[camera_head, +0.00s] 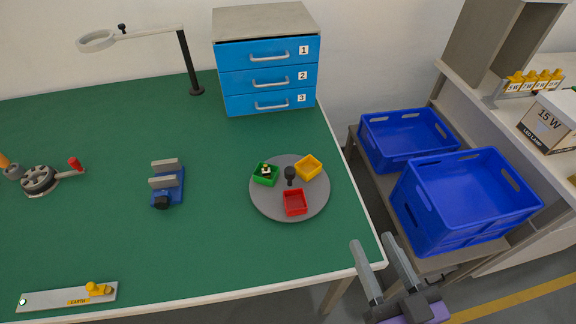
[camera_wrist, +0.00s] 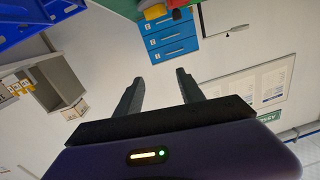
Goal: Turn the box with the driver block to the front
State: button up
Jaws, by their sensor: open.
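A round grey turntable (camera_head: 262,206) lies on the green table and carries three small boxes around a dark central knob (camera_head: 290,175). The green box (camera_head: 264,181) is at the back left and holds a small black and pale item, too small to identify for sure. The yellow box (camera_head: 308,167) is at the back right and looks empty. The red box (camera_head: 295,203) is at the front and looks empty. My gripper (camera_head: 378,262) is open and empty, off the table's right edge, apart from the turntable. Its fingers also show in the wrist view (camera_wrist: 158,90).
A blue drawer cabinet (camera_head: 268,78) and a magnifier lamp (camera_head: 186,60) stand at the back. A blue clamp (camera_head: 168,187) stands left of the turntable. Blue crates (camera_head: 455,200) stand right of the table. The green table (camera_head: 230,255) is clear in front of the turntable.

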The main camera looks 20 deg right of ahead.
jog(key=w+d+r+n+g+y+p, duration=0.2)
jog(key=w+d+r, duration=0.1)
jog(key=w, duration=1.1)
jog(key=w+d+r+n+g+y+p, duration=0.1)
jog(key=w+d+r+n+y+p, duration=0.1)
jog(key=w, duration=1.1)
jog(key=n+g+y, duration=0.4)
jog(key=n+g, duration=0.1)
jog(key=g, duration=0.2)
send_near(291, 170)
jog(key=x, duration=0.3)
jog(key=shift+x, duration=3.7)
grip_shut()
